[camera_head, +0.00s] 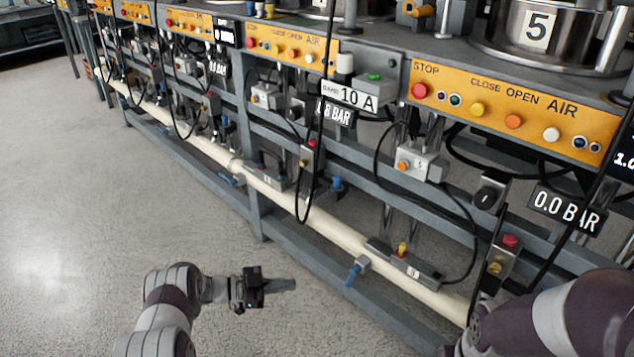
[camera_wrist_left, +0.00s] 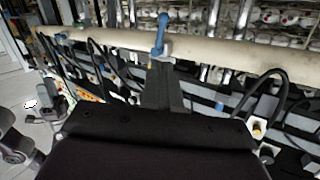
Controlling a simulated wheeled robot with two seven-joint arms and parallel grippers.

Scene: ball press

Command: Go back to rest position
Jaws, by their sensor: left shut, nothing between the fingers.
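My left gripper (camera_head: 281,285) shows at the lower middle of the head view. Its fingers are together and empty, pointing right over the floor, apart from the press bench's lower frame. In the left wrist view the shut fingers (camera_wrist_left: 163,88) stand in front of the cream pipe (camera_wrist_left: 215,42) and a blue valve handle (camera_wrist_left: 161,33). At the lower right of the head view a purple-grey link of my right arm shows. My right gripper is outside the picture.
The press bench (camera_head: 282,215) runs diagonally across the head view. It carries orange control panels (camera_head: 505,108), a cylinder marked 5 (camera_head: 536,30), hanging black cables and the cream pipe (camera_head: 330,245) with blue valve handles (camera_head: 354,272). The floor (camera_head: 90,190) on the left is clear.

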